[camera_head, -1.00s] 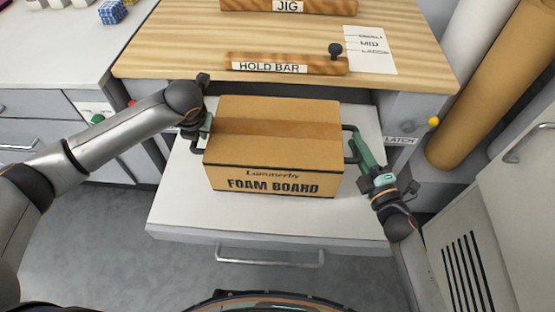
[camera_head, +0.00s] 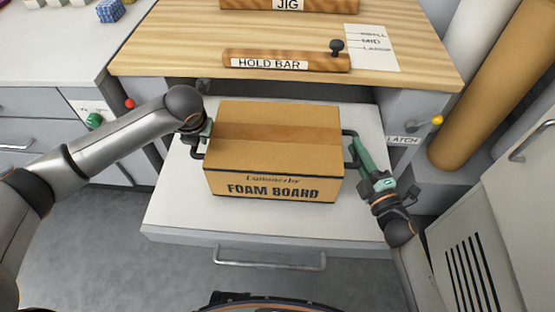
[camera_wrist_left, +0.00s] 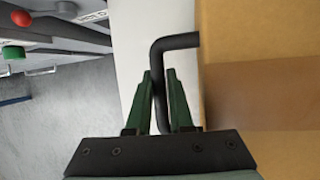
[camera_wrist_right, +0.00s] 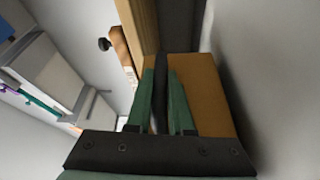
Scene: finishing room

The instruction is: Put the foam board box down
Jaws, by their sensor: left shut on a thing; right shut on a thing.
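The foam board box (camera_head: 277,162) is a brown cardboard carton with a darker tape strip and black lettering on its front. It is level over the white pull-out shelf (camera_head: 180,215); whether its underside touches the shelf is hidden. My left gripper (camera_head: 203,135) is shut on the black left handle (camera_wrist_left: 180,41), beside the box's left wall. My right gripper (camera_head: 358,153) is shut on the black right handle (camera_head: 349,132) on the opposite side. The right wrist view shows the fingers around a dark bar (camera_wrist_right: 160,90) beside the box wall.
The wooden bench top (camera_head: 180,50) with the hold bar (camera_head: 285,61) lies behind the shelf. The bare front strip of shelf is clear, with a drawer handle (camera_head: 270,264) below. A cabinet (camera_head: 500,220) and brown rolls (camera_head: 490,90) stand at the right.

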